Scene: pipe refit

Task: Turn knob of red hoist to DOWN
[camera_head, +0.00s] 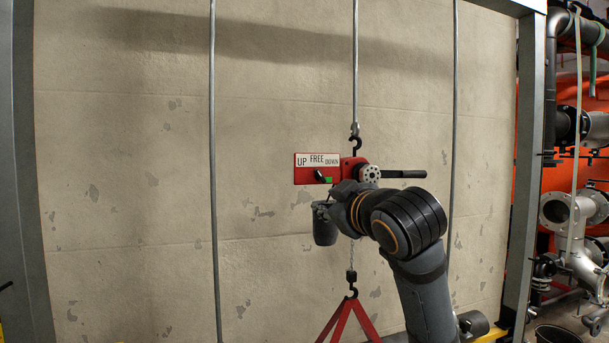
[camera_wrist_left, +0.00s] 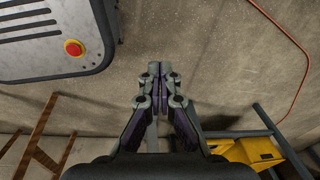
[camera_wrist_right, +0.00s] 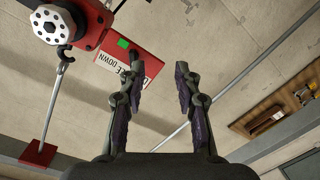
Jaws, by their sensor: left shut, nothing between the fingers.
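The red hoist (camera_head: 349,166) hangs from a hook on a rod in front of the wall. Its red and white plate (camera_head: 304,160) reads UP, FREE, DOWN. The small black knob (camera_head: 320,175) with a green patch sits below the lettering; its exact setting is too small to tell. My right gripper (camera_wrist_right: 158,68) is open and empty, just below the hoist. In the right wrist view the knob (camera_wrist_right: 134,56) shows close to the left fingertip, not clearly between the fingers. In the head view my right arm hides part of the hoist. My left gripper (camera_wrist_left: 157,70) is shut and empty, away from the hoist.
A black handle (camera_head: 404,174) sticks out right of the hoist. Below, a chain carries a hook (camera_head: 351,290) with red slings. Vertical rods stand at both sides. The left wrist view shows a grey box with a red button (camera_wrist_left: 73,48) and a yellow bin (camera_wrist_left: 245,150).

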